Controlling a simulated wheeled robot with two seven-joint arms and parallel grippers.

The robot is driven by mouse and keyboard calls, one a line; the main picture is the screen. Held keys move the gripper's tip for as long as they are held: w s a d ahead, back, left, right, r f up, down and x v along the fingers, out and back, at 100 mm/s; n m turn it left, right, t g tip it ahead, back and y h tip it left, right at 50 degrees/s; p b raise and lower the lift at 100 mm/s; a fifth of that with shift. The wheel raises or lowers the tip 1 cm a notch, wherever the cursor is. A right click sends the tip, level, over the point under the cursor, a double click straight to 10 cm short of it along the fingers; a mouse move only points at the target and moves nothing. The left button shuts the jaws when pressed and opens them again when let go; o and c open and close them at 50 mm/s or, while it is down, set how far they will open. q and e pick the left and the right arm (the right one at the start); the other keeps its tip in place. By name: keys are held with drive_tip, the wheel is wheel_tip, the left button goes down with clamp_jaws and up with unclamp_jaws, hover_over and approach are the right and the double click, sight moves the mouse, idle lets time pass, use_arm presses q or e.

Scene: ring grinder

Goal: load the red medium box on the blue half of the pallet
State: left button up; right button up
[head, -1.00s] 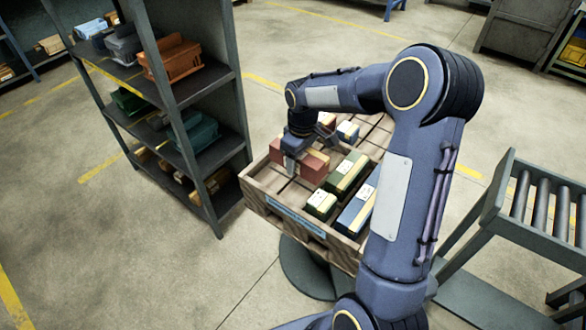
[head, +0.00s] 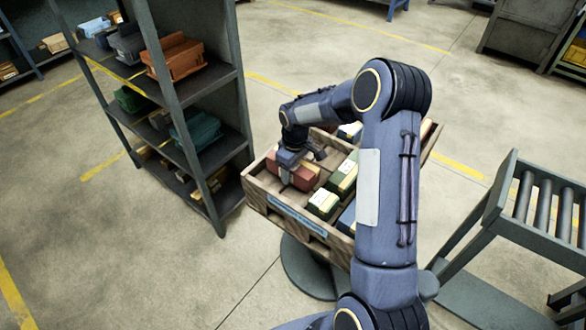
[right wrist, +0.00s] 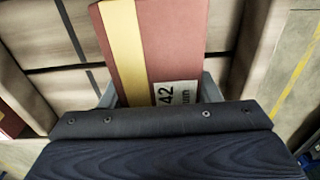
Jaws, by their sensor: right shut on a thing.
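My right gripper (head: 290,168) is shut on a red box (head: 304,178) with a yellow stripe. It holds the box at the near left corner of the wooden pallet (head: 262,203), inside its low walls. Whether the box rests on the slats is hard to tell. In the right wrist view the red box (right wrist: 175,45) lies between the fingers, with a white label partly reading "42". A blue strip (head: 297,215) marks the pallet's near wall. My left gripper is not in view.
Green boxes (head: 323,203) stand right of the held box; a blue box (head: 347,218) is partly hidden by my arm. A shelf rack (head: 203,125) stands close on the left. A roller conveyor (head: 535,210) stands at the right.

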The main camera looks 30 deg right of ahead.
drive_tip(key=shift+f+b, duration=0.3)
drive_tip(key=shift+f, duration=0.05)
drive_tip(key=shift+f, duration=0.2)
drive_tip(key=o, duration=1.4)
drive_tip(key=shift+o, duration=0.2)
drive_tip(key=shift+r, duration=0.1)
